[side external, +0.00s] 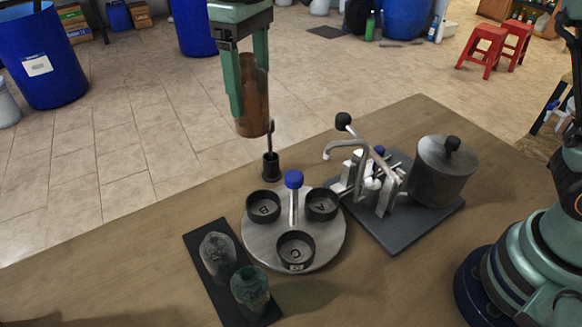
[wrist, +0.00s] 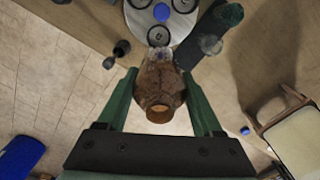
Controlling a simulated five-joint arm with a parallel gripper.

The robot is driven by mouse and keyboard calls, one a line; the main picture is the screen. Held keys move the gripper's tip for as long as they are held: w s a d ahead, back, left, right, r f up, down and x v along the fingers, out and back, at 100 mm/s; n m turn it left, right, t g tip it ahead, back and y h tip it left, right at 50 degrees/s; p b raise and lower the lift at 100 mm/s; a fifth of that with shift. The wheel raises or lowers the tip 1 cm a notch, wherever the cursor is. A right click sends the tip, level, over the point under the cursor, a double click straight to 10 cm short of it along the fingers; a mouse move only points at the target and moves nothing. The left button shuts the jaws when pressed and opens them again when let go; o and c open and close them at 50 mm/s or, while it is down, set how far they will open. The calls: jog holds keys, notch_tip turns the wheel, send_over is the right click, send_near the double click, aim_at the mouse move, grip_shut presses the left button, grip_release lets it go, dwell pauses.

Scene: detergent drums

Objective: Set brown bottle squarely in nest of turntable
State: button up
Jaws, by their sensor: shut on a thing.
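The brown bottle (side external: 253,100) is gripped upright between the green fingers of my gripper (side external: 248,95), above the far edge of the table. In the wrist view the brown bottle (wrist: 160,88) shows its open mouth between the two fingers (wrist: 160,100). The turntable (side external: 320,240) is a round grey plate on the table with a blue-knobbed post and three dark ring nests. Nest B (side external: 263,207) is at left, nest A (side external: 321,205) at right, and the third nest (side external: 295,249) in front; all look empty. The bottle is up and to the left of the turntable, apart from it.
A dark tray (side external: 201,247) holds a clear bottle (side external: 217,254) and a green bottle (side external: 250,287) left of the turntable. A small black holder with a stick (side external: 270,165) stands behind it. A metal mechanism with a grey drum (side external: 441,170) stands at right.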

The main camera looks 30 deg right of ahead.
send_over(264, 211)
notch_tip(264, 211, down, 17)
dwell(0.7)
jog(key=shift+f, duration=1.05)
dwell(1.6)
jog(key=shift+f, duration=0.75)
jog(key=o, duration=1.3)
jog(key=shift+o, duration=0.2)
jog(key=shift+r, duration=0.1)
notch_tip(264, 211, up, 7)
jog(key=shift+r, duration=0.15)
